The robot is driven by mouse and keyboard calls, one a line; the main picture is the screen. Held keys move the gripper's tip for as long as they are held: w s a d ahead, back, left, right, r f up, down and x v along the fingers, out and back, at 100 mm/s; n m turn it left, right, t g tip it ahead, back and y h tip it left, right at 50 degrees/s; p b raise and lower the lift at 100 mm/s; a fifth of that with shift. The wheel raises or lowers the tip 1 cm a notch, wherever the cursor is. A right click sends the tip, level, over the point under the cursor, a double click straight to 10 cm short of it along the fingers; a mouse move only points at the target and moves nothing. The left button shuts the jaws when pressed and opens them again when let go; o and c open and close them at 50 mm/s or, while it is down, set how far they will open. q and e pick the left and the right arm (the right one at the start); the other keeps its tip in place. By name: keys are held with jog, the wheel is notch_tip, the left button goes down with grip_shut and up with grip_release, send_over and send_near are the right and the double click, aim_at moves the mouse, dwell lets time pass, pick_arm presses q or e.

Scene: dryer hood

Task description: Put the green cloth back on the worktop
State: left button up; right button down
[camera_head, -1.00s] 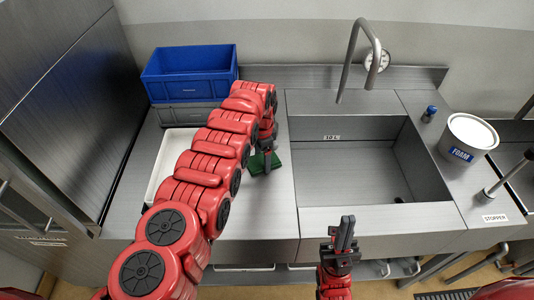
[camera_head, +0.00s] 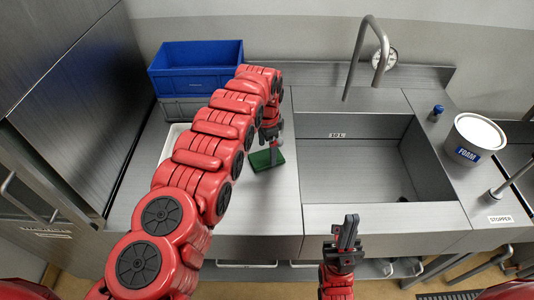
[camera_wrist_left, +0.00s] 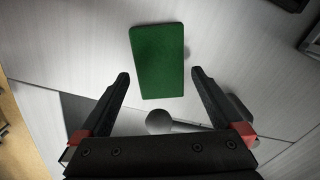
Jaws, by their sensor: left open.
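The green cloth (camera_head: 263,161) lies flat on the steel worktop (camera_head: 262,210), left of the sink. It also shows as a dark green rectangle in the left wrist view (camera_wrist_left: 157,58). My left gripper (camera_head: 274,147) is just above the cloth in the head view and partly covers its far side. In the left wrist view my left gripper (camera_wrist_left: 160,74) has its fingers spread wide with nothing held, and the cloth lies beyond the tips. My right gripper (camera_head: 347,232) is in front of the sink's front edge, its fingers close together and empty.
A blue crate (camera_head: 197,68) sits on a grey crate (camera_head: 185,109) at the back left. A white tray (camera_head: 172,140) is partly hidden behind my left arm. The sink (camera_head: 365,175) with its tap (camera_head: 359,50) is to the right. A foam tub (camera_head: 477,137) stands further right.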

aim_at(267, 157)
pick_arm(q)
notch_tip(267, 157, up, 10)
jog(key=b, duration=0.2)
jog(key=shift+b, duration=0.35)
